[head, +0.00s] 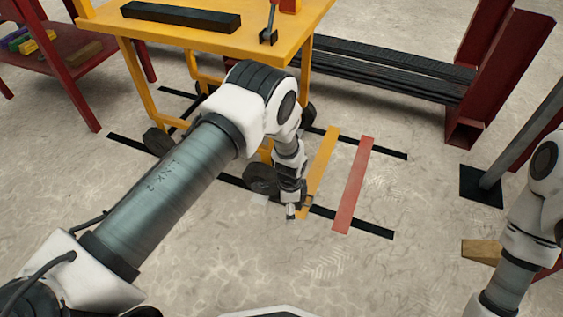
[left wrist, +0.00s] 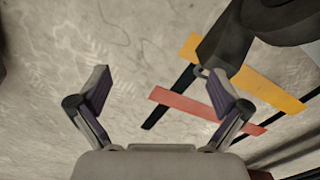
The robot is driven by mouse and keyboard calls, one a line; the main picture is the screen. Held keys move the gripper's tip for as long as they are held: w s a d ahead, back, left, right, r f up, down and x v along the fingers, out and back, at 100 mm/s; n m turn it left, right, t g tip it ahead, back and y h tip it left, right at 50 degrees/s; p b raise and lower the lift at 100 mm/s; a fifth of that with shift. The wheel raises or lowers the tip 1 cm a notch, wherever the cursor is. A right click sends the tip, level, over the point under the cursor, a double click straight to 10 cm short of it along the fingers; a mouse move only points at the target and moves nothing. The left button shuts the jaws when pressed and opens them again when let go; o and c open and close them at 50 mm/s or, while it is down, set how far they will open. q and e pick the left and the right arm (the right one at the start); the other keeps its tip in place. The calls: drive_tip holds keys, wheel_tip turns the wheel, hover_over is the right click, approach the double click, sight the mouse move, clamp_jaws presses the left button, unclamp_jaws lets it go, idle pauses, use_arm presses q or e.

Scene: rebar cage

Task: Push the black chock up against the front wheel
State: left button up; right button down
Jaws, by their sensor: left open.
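The wheel (head: 262,180) at the near corner of the yellow cart is black. It also shows in the left wrist view at the upper right (left wrist: 278,20). A dark wedge-like shape, apparently the black chock (left wrist: 228,45), lies beside the wheel there; I cannot tell whether they touch. In the head view the chock is hidden or merges with my left gripper (head: 291,213). That gripper points down at the floor just right of the wheel. Its fingers (left wrist: 152,72) are spread and hold nothing, with the right fingertip overlapping the dark shape. My right gripper is out of view.
The yellow cart (head: 300,38) carries a black bar (head: 181,16). An orange strip (head: 321,165) and a red strip (head: 353,186) cross black floor lines right of the wheel. A wooden block (head: 480,250) lies near my right arm. A dark red rack stands behind. The front floor is clear.

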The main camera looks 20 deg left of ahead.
use_arm(q)
drive_tip(key=w+a+r+n, duration=0.2)
drive_tip(key=r+n, duration=0.8)
drive_tip(key=r, duration=0.9)
drive_tip(key=shift+w+a+n+p, duration=0.2)
drive_tip(key=shift+w+n+p, duration=0.1)
drive_tip(key=shift+w, duration=0.4)
